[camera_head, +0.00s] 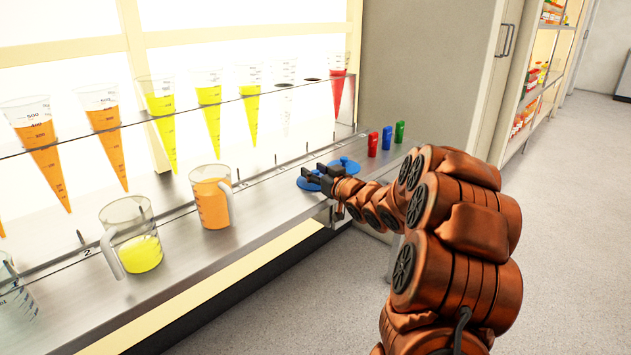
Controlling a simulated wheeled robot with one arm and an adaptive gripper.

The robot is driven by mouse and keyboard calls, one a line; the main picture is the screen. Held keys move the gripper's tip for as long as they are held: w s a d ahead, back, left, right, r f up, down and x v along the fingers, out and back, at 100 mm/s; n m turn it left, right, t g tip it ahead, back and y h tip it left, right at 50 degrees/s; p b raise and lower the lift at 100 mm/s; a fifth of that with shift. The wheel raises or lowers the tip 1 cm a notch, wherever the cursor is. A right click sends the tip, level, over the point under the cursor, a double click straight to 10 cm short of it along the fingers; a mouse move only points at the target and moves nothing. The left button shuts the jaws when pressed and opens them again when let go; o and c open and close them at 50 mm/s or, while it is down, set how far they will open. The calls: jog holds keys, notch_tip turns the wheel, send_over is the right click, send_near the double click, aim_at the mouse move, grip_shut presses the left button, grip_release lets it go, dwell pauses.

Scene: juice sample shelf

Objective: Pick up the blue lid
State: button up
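Two round blue lids lie on the metal counter near its right end. The nearer blue lid (304,185) is partly covered by my gripper (316,176). The farther blue lid (346,163) has a small knob on top and lies just behind and to the right of my gripper. My gripper's dark fingers reach left over the nearer lid. They are too small here to show their gap or whether they touch the lid.
A measuring jug with yellow juice (143,252) and one with orange juice (212,205) stand left on the counter (185,250). Several juice cones hang in a clear rack (105,133) behind. Red (373,145), blue (387,138) and green (399,132) small items stand at the right end.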

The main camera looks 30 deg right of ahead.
grip_shut()
